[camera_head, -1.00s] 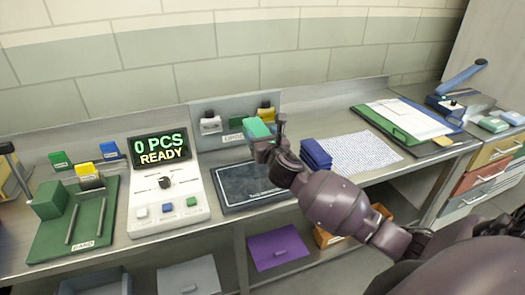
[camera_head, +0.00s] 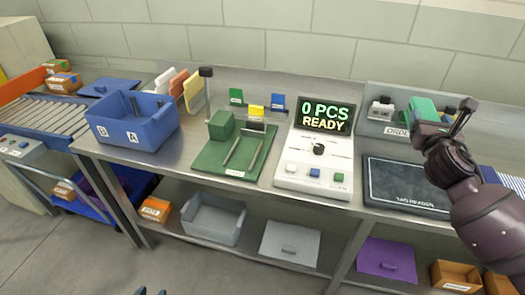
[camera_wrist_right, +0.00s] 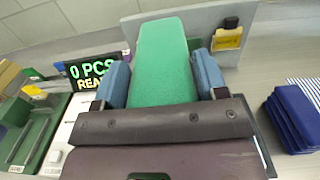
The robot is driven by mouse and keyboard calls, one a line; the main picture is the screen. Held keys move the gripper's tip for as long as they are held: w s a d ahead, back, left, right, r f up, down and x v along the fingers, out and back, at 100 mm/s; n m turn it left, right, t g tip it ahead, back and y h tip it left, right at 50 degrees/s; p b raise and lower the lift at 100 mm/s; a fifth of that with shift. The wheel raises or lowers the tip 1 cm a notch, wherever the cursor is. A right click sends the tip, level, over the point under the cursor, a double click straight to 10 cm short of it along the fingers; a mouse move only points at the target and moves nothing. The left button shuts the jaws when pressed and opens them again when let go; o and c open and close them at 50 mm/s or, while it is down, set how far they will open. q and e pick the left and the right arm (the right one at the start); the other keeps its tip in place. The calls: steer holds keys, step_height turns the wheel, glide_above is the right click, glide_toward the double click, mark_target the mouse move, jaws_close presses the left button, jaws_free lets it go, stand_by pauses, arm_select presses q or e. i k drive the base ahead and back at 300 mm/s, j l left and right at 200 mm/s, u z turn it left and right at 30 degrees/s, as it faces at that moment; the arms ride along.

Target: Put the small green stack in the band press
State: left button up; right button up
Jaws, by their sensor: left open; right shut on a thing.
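The small green stack (camera_head: 421,110) is held in my right gripper (camera_head: 458,122), at the right above the dark pad. In the right wrist view the green stack (camera_wrist_right: 163,62) sits between the two blue finger pads, which are shut on it. Only the tips of my left gripper (camera_head: 152,292) show at the bottom edge, open, far below the bench top.
The console (camera_head: 313,165) reads "0 PCS READY" and stands between the press and the dark pad (camera_head: 405,185). Small green, yellow and blue labelled blocks stand behind the press. A blue bin (camera_head: 134,135) is to its left. Dark blue stacks (camera_wrist_right: 292,118) lie at right.

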mark_target(245, 153)
steer(key=i+j, duration=0.1)
steer(key=j, duration=0.5)
steer(key=i+j, duration=0.1)
steer(key=j, duration=0.5)
steer(key=i+j, duration=0.1)
steer(key=j, duration=0.45)
steer(key=i+j, duration=0.1)
steer(key=j, duration=0.5)
